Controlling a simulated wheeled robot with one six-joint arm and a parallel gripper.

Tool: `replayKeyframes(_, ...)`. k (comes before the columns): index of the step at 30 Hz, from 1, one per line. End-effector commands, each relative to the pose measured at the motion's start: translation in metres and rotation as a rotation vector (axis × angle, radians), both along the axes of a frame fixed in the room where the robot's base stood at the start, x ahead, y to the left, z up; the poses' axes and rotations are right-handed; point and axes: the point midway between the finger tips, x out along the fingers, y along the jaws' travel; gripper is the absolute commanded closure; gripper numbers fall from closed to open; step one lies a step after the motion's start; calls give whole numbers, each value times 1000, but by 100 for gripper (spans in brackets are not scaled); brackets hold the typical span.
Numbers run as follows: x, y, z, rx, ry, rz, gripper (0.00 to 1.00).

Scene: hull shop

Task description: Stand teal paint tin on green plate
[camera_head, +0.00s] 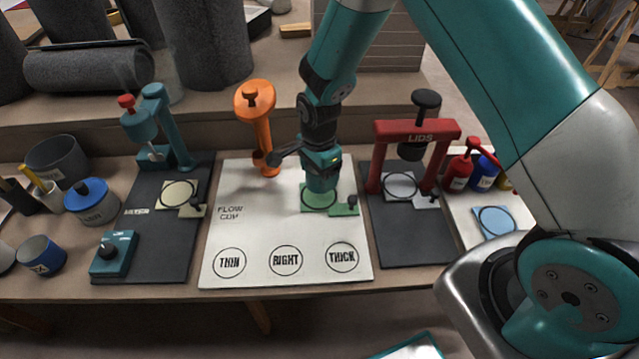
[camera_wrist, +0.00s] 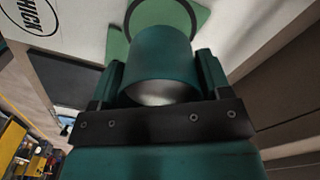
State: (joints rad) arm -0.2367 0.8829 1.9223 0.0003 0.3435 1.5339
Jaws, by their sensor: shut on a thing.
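The teal paint tin (camera_wrist: 160,60) is between the jaws of my gripper (camera_wrist: 158,85), which is shut on it. In the wrist view the far end of the tin overlaps the green plate (camera_wrist: 195,14) and its circle mark. In the head view the tin (camera_head: 321,180) appears upright, over or on the green plate (camera_head: 309,203) on the white board. I cannot tell whether the tin's base touches the plate. My gripper (camera_head: 321,160) is above the plate and hides part of the tin.
An orange stand (camera_head: 262,130) is left of my gripper. A red press (camera_head: 415,140) marked LIDS is to the right. A teal press (camera_head: 160,130) stands further left. The white board (camera_head: 250,240) is clear in front, with THIN, RIGHT and THICK circles.

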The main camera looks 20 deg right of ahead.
Motion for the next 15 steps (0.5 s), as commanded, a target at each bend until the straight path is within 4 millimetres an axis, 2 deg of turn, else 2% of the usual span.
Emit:
replayKeyframes(4,-1,0,-12,-1,2,1,61)
replayKeyframes(9,0,1,-37,-1,2,1,61)
replayKeyframes(15,0,1,-39,1,-2,2,61)
